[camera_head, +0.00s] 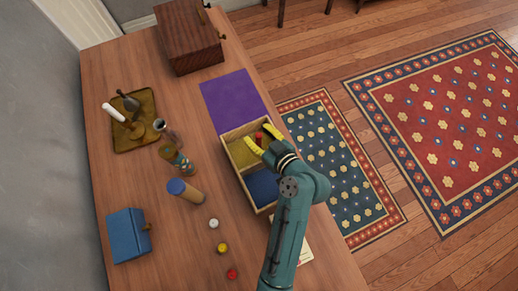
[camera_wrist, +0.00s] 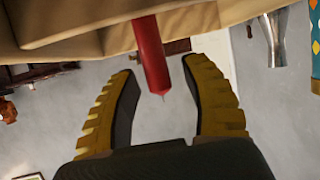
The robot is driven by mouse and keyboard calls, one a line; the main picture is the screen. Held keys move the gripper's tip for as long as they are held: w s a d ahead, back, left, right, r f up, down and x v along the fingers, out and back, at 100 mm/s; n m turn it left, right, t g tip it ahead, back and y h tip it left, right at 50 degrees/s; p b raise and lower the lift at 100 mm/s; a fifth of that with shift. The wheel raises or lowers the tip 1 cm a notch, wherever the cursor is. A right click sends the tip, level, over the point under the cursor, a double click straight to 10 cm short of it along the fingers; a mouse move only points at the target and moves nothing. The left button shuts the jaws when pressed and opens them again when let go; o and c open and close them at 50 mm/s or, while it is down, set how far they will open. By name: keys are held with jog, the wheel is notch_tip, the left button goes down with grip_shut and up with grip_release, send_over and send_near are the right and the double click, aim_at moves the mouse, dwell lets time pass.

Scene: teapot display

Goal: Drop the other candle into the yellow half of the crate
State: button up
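The wooden crate (camera_head: 239,178) stands near the right table edge, with a yellow half (camera_head: 240,153) at the back and a blue half (camera_head: 263,187) at the front. My gripper (camera_head: 262,138) is over the yellow half, its yellow fingers spread. A red candle (camera_head: 258,135) shows by the fingertips. In the wrist view the red candle (camera_wrist: 150,50) reaches between the open fingers (camera_wrist: 160,90), with a gap on each side. A white candle (camera_head: 114,112) is at the dark yellow tray (camera_head: 147,103) on the left.
A purple mat (camera_head: 233,98) and a brown wooden box (camera_head: 188,37) lie behind the crate. A blue box (camera_head: 127,235), a blue-topped cylinder (camera_head: 185,190), a patterned cylinder (camera_head: 180,163), a grey vase (camera_head: 169,133) and white, yellow and red balls (camera_head: 222,248) stand left of it.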

jog(key=shift+s, duration=0.1)
jog(key=v, duration=1.2)
